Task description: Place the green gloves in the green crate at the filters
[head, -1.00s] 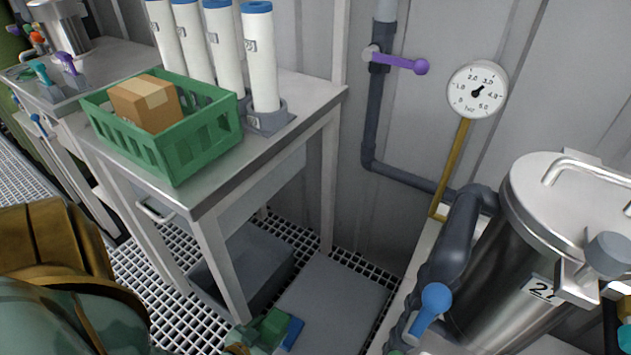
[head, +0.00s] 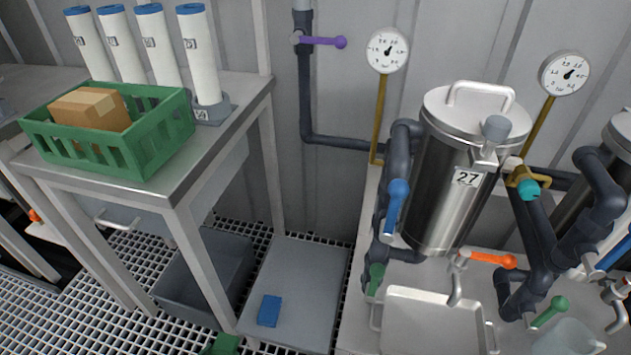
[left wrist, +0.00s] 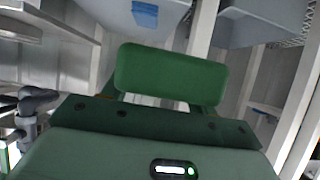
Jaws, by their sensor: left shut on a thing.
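The green gloves, a rounded green bundle (left wrist: 172,73), are between the fingers of my left gripper (left wrist: 160,100), which is shut on them. In the head view only a bit of the green bundle (head: 224,345) shows at the bottom edge, low beside the table leg; the gripper itself is cut off there. The green crate (head: 150,155) stands on the steel table at upper left, beside white filters (head: 203,60) with blue caps. A cardboard box (head: 90,108) sits in the crate. The gloves are well below and apart from the crate. My right gripper is not in view.
A blue bundle (head: 269,311) lies on a grey platform (head: 300,270) below. A grey bin (head: 205,268) stands under the table (head: 225,125). At right, a steel vessel marked 27 (head: 450,215), pipes, coloured valve handles and a white tray (head: 430,320) crowd the space.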

